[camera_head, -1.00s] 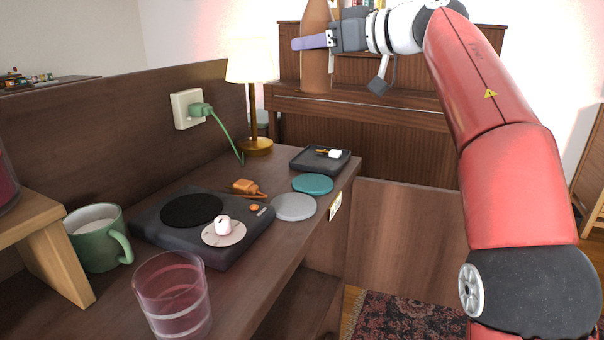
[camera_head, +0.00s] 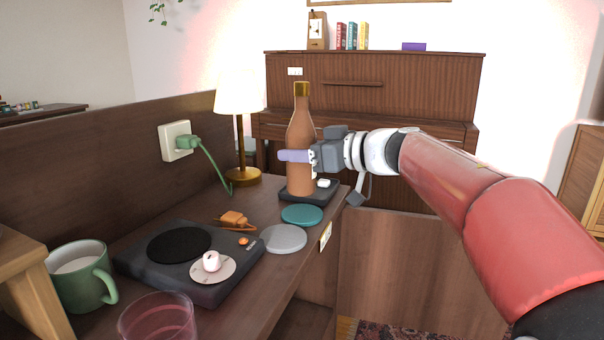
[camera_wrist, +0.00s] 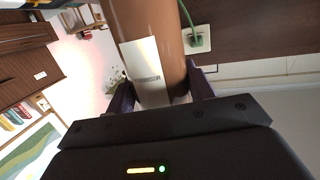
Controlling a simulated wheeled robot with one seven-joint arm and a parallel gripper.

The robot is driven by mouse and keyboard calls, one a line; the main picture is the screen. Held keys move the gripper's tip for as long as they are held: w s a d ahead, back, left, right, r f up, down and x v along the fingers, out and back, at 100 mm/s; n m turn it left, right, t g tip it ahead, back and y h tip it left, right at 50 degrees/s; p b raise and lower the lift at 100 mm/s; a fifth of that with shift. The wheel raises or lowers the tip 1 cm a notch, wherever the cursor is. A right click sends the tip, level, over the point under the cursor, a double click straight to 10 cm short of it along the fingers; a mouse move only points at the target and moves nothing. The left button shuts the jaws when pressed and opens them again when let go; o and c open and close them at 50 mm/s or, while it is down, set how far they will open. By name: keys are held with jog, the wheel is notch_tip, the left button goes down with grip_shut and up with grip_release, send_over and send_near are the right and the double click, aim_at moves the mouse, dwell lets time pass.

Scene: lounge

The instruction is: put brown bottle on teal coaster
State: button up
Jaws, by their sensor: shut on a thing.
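The brown bottle (camera_head: 300,138) is upright with a gold cap, and a white label shows on it in the wrist view (camera_wrist: 147,65). My gripper (camera_head: 298,156) is shut on its body, with one purple finger in front of it in the head view. In the wrist view both fingers (camera_wrist: 163,95) flank the bottle. The bottle's lower end overlaps the dark tray in the head view; whether it touches the tray, I cannot tell. The teal coaster (camera_head: 302,215) lies bare on the wooden shelf, nearer than the tray and beside a grey coaster (camera_head: 284,238).
The dark tray (camera_head: 296,197) holds a small white item (camera_head: 323,183). A lamp (camera_head: 240,100) stands left of the bottle. A turntable (camera_head: 150,262), an orange item (camera_head: 234,218), a green mug (camera_head: 80,275) and a glass (camera_head: 158,320) occupy the nearer shelf. A piano (camera_head: 400,100) stands behind.

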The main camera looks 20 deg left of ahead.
aim_at(315, 174)
jog(key=shift+f, duration=2.25)
jog(key=shift+f, duration=0.15)
jog(key=o, duration=1.4)
jog(key=shift+f, duration=0.1)
jog(key=shift+o, duration=0.2)
